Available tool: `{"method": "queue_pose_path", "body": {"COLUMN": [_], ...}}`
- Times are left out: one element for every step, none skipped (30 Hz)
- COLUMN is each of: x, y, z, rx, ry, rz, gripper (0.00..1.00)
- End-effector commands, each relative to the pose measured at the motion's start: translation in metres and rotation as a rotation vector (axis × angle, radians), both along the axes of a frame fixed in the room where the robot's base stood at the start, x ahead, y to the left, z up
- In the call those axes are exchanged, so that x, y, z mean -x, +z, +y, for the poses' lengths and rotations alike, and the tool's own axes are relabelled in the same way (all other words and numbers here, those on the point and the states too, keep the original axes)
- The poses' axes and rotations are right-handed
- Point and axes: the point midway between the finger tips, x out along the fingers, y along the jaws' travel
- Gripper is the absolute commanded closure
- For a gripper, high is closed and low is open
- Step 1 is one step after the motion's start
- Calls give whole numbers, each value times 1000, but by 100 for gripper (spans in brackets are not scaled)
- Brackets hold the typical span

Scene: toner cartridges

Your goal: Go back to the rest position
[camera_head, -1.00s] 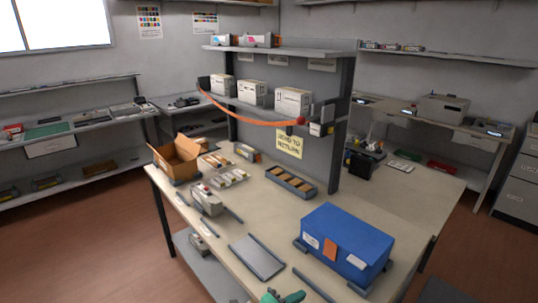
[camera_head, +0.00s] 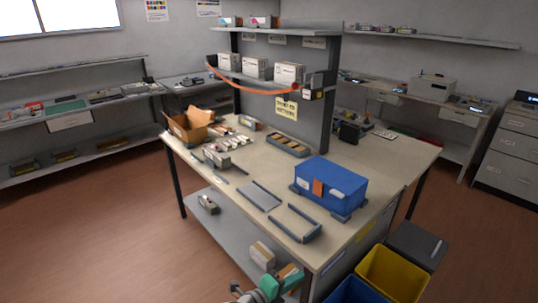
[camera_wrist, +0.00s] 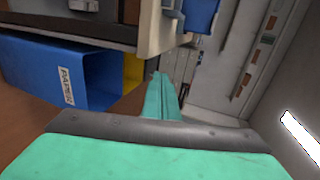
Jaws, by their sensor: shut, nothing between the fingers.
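My gripper (camera_head: 262,290) shows at the bottom of the head view, in front of the near edge of the workbench and low beside its lower shelf. Its green fingers also show in the wrist view (camera_wrist: 161,97), pressed together with nothing between them. The workbench (camera_head: 235,184) has a light top that is apart from my gripper. In the wrist view the picture is turned on its side, and a blue bin (camera_wrist: 62,75) marked "PAPER" lies to the left of the fingers.
On the bench stand a blue box (camera_head: 330,186), a grey tray (camera_head: 259,196), an open carton (camera_head: 187,128) and a shelf rack (camera_head: 290,80). A yellow bin (camera_head: 394,272) and a dark grey bin (camera_head: 416,246) stand at the right. The brown floor (camera_head: 120,220) at the left is clear.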

Motion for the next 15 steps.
{"method": "queue_pose_path", "body": {"x": [3,5,6,7,9,11,13,15,17,19,22,25,28,30,35], "y": [-6,-9,-12,-14,-17,-22,-24,-27,-31,-34,-38,-43,-47,-51,-56], "z": [-1,-1,-2,-2,-2,-2,-2,-2,-2,-2,-2,-2,-2,-2,-2], "rx": [15,23,35,44,53,65,77,87,102,113,124,143,156,169,191], "ry": [20,32,48,61,74,92,106,120,141,157,174,197,216,236,262], "rz": [20,30,44,55,66,82,93,104,121,134,148,166,181,196,217], "gripper": [100,100,100,100,100,100,100,100,100,100,100,100,100,100,100]}}
